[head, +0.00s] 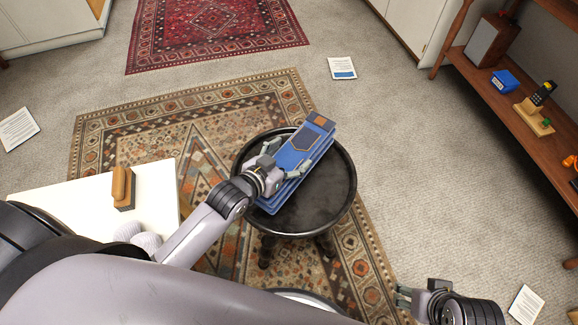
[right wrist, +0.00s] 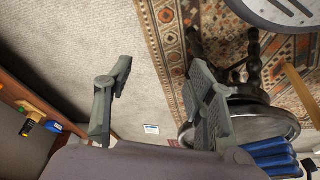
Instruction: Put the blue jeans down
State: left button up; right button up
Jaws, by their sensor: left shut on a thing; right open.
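The folded blue jeans (head: 306,143) lie across the dark round stool (head: 318,213), their upper end reaching over its back right rim. A brown patch shows at that end. My left gripper (head: 286,168) is at the left part of the jeans, shut on them, at the stool top. I cannot tell whether the jeans rest fully on the stool. My right gripper (head: 408,297) is open and empty at the lower right, away from the stool. In the right wrist view its fingers (right wrist: 160,105) stand apart, with the jeans (right wrist: 270,150) at the right.
A white table (head: 75,195) with a brown wooden block (head: 123,188) and pale rolled items (head: 140,237) is at left. A wooden shelf (head: 520,100) stands at right. Patterned rugs and several papers lie on the carpet. Floor between stool and shelf is clear.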

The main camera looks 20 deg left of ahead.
pick_arm(q)
jog(key=shift+f, duration=0.3)
notch_tip(320, 180, down, 4)
jog(key=shift+r+b, duration=0.25)
jog(key=shift+b, duration=0.55)
pick_arm(e)
jog(key=shift+s+f, duration=0.1)
jog(key=shift+f, duration=0.15)
pick_arm(q)
jog(key=o, duration=1.7)
jog(key=shift+f, duration=0.15)
